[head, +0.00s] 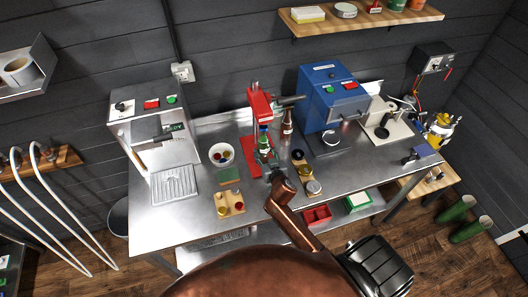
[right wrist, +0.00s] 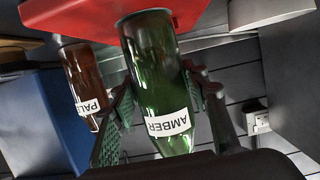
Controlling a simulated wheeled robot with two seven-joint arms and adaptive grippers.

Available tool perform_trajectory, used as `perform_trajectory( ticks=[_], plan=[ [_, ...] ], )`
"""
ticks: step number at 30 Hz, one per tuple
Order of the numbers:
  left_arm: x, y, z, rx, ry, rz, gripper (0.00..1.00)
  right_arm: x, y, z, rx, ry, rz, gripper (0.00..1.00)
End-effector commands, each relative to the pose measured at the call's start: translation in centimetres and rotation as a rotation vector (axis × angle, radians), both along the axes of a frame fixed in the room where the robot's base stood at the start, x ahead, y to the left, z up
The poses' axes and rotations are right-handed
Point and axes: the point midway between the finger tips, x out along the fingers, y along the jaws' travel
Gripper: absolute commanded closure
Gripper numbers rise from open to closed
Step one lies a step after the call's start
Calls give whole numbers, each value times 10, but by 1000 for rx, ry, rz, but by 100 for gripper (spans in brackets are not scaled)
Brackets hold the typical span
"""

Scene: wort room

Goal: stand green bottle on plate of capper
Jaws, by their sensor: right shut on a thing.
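The red capper (head: 260,103) stands on the steel bench, its red base plate (head: 249,158) at its foot. My right gripper (head: 269,164) is shut on the green bottle (head: 264,144), which is upright in front of the capper column. In the right wrist view, which is upside down, the green bottle (right wrist: 155,75) has an AMBER label and sits between the finger pads. Its bottom end meets the red plate (right wrist: 190,12) in the picture; whether it touches is unclear.
A brown bottle (head: 287,124) stands just right of the capper; it also shows in the right wrist view (right wrist: 83,80). A blue machine (head: 328,95) is farther right. A white bowl (head: 221,155), green pad (head: 229,175) and wooden cap tray (head: 229,204) lie left. Small jars (head: 304,173) stand right.

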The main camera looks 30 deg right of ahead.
Motion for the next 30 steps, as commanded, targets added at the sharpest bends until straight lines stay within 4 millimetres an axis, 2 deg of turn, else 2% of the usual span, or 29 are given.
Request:
perform_trajectory(
  ticks=[4,5,13,23,26,30],
  plan=[
    [0,0,0,0,0,0,33,1,0,2,-2,-4,1,74],
    [0,0,0,0,0,0,33,1,0,2,-2,-4,1,56],
    [0,0,0,0,0,0,33,0,0,1,0,-2,1,38],
    [-1,3,0,3,2,0,33,-4,1,0,2,3,0,38],
    [-1,2,0,2,1,0,33,-14,3,2,3,2,-1,38],
    [-1,1,0,1,1,0,33,-38,9,10,4,2,-1,38]
  ],
)
